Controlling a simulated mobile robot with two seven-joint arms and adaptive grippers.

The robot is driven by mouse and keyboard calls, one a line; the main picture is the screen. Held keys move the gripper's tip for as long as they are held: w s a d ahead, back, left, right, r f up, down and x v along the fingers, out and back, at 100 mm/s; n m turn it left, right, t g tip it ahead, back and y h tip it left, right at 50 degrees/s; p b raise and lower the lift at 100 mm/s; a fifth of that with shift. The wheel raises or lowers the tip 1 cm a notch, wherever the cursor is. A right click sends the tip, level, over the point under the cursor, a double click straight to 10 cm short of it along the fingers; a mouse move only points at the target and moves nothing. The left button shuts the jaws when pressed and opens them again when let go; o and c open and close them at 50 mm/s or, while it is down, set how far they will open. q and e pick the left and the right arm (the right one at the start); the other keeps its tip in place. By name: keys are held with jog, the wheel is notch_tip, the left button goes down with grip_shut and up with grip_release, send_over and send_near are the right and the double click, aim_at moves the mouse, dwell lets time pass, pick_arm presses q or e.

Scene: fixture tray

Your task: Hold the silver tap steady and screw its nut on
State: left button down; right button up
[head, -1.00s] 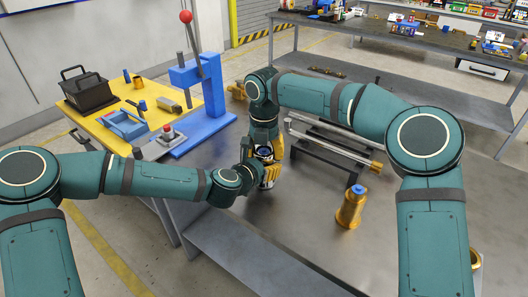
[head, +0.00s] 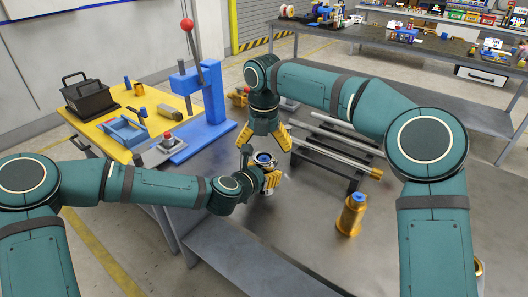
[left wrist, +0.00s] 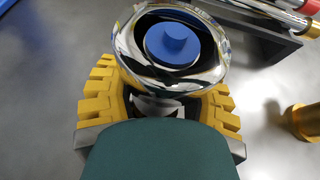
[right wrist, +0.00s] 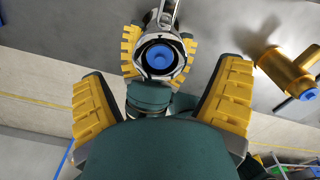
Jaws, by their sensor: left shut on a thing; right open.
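The silver tap (head: 264,158) stands upright at the near left of the grey bench, a blue round part showing inside its open top. My left gripper (head: 262,179) is shut around its body; yellow fingers flank the chrome body (left wrist: 208,76) in the left wrist view. My right gripper (head: 277,137) is open and empty, just behind and above the tap, apart from it. Its spread fingers (right wrist: 162,80) show in the right wrist view, with the tap (right wrist: 160,42) beyond them. I cannot make out the nut separately from the shiny rim around the blue part.
A brass fitting with a blue top (head: 351,214) stands to the right on the bench. A dark rack with metal rods (head: 340,150) lies behind. A blue press (head: 205,110) stands on the yellow table at left. The bench front is clear.

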aim_at(264, 159)
jog(key=shift+o, duration=0.2)
jog(key=shift+a+r+n, duration=0.1)
jog(key=shift+r+n, duration=0.3)
jog(key=shift+n, duration=0.1)
jog(key=shift+r+n, duration=1.2)
jog(key=shift+r, duration=0.1)
jog(key=shift+f, duration=0.1)
jog(key=shift+f, duration=3.9)
jog(key=c, duration=1.3)
